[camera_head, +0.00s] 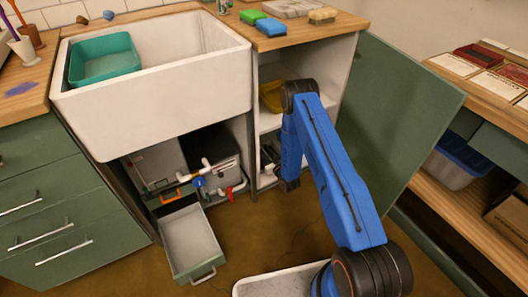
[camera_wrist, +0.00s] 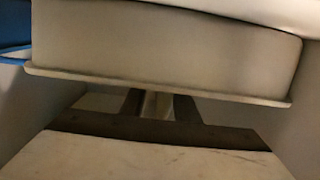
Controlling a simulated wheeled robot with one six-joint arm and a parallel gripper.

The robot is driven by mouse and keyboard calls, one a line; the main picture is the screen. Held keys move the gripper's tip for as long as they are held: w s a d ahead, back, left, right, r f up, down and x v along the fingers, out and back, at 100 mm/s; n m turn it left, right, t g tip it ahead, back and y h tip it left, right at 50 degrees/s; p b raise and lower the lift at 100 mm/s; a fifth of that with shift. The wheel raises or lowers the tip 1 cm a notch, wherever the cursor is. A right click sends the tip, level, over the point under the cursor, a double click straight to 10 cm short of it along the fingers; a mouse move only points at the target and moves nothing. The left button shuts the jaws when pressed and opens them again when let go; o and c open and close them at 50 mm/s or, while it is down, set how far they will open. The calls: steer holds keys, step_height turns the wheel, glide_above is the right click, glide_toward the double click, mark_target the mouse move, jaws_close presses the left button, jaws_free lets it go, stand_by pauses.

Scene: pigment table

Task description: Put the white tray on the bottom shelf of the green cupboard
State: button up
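The green cupboard's door (camera_head: 405,110) stands wide open to the right, and pale shelves (camera_head: 268,122) show inside. My blue arm reaches into its lower part; its dark end (camera_head: 290,184) is low at the opening, with the fingertips hidden in the head view. In the wrist view a pale, shallow, box-like thing with a rim along its lower edge (camera_wrist: 165,55), apparently the white tray, fills the upper half. My gripper's two dark fingers (camera_wrist: 158,108) reach up to that rim, with a light strip between them. Whether they clamp it is unclear.
A yellow thing (camera_head: 271,95) lies on the upper shelf. An open drawer-like bin (camera_head: 192,242) and pipes with coloured valves (camera_head: 205,182) are left of the cupboard, under the white sink (camera_head: 160,95). A wooden shelf unit (camera_head: 475,215) stands right. Brown floor lies between.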

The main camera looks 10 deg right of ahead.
steer(key=shift+s+r, duration=0.1)
steer(key=v, duration=1.2)
stand_by(0.4)
